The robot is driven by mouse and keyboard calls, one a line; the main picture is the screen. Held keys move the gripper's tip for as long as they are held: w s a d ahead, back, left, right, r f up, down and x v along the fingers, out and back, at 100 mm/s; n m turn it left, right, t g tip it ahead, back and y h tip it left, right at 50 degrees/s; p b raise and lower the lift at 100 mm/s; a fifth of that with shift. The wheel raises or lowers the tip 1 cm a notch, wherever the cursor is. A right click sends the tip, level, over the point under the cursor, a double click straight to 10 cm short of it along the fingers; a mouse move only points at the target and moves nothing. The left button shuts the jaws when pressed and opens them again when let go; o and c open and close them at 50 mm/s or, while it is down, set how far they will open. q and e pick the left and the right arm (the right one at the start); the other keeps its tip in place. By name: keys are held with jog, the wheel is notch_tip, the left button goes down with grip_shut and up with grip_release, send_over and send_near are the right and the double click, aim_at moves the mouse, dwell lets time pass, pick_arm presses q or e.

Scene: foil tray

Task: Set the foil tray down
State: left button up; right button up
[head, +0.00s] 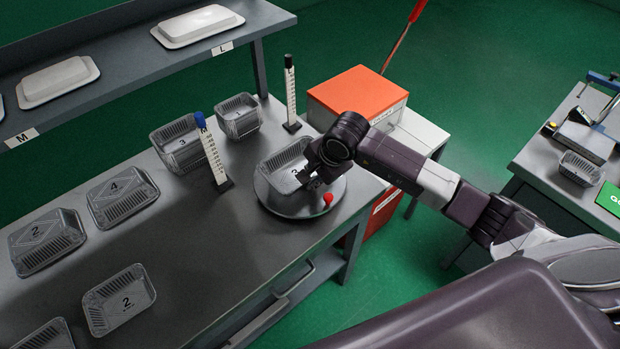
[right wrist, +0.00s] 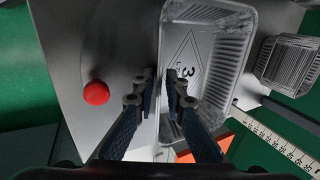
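The foil tray (head: 279,172), a ribbed silver tray marked 3, is over the round grey plate (head: 330,204) at the right end of the bench. I cannot tell whether its base touches the plate. My right gripper (head: 309,178) is at the tray's right side. In the right wrist view, its fingers (right wrist: 163,82) stand close together, one on each side of the wall of the foil tray (right wrist: 215,60), and look shut on it. The arm hides part of the tray's right side. My left gripper is not in view.
A red knob (head: 328,198) sits at the plate's front right. White scale posts, one blue-topped (head: 211,150) and one black-topped (head: 291,92), stand close by. An orange-topped box (head: 357,92) is behind.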

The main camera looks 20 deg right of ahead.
jog(key=shift+r, duration=0.15)
jog(key=b+v, duration=0.2)
jog(key=v, duration=1)
